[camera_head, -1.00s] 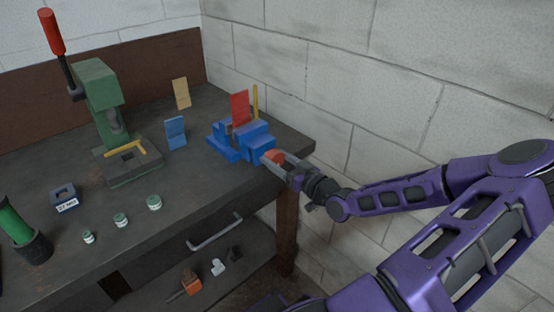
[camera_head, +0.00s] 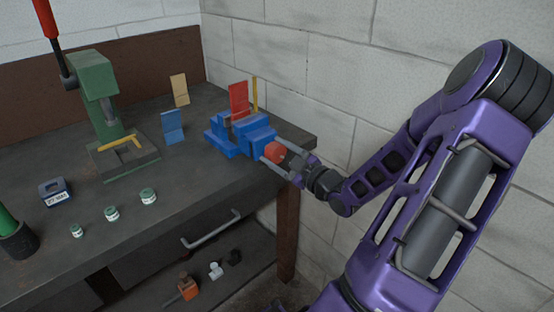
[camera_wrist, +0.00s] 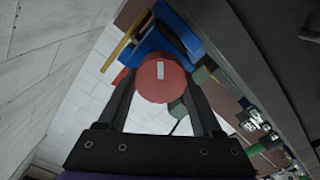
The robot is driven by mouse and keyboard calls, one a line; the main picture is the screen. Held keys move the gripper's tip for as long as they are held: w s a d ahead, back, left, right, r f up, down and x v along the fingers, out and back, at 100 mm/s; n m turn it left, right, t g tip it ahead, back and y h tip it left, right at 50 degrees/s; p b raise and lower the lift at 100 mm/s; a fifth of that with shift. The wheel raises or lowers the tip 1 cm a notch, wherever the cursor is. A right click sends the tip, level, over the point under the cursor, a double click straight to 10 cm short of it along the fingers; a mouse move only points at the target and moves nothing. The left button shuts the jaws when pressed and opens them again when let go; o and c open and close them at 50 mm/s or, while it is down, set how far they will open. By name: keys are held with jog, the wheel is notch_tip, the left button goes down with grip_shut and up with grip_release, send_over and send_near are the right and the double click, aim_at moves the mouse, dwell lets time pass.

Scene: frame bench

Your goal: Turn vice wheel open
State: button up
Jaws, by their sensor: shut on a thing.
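The blue vice (camera_head: 240,134) sits on the bench near its right end. Its red round wheel (camera_head: 275,152) is on the side facing my arm. In the wrist view the wheel (camera_wrist: 166,79) shows a white mark on its face, and the blue vice body (camera_wrist: 165,35) is behind it. My gripper (camera_head: 283,156) is shut on the wheel, with one finger on each side of it. In the wrist view my gripper's fingers (camera_wrist: 162,88) flank the wheel; the exact contact points are hard to make out.
A red plate (camera_head: 238,98) and a yellow strip (camera_head: 254,95) stand at the vice. A green press (camera_head: 98,95), a blue card holder (camera_head: 173,127) and several small jars (camera_head: 148,196) are on the bench. The block wall (camera_head: 330,85) is close behind the vice.

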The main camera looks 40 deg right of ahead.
jog(key=shift+n, duration=0.6)
jog(key=shift+r, duration=0.1)
dwell(0.7)
jog(key=o, duration=1.4)
jog(key=shift+w, duration=0.1)
jog(key=shift+c, duration=0.2)
jog(key=s+d, duration=0.1)
jog(key=s, duration=1.6)
jog(key=shift+s+d+p, duration=0.2)
jog(key=shift+p, duration=0.15)
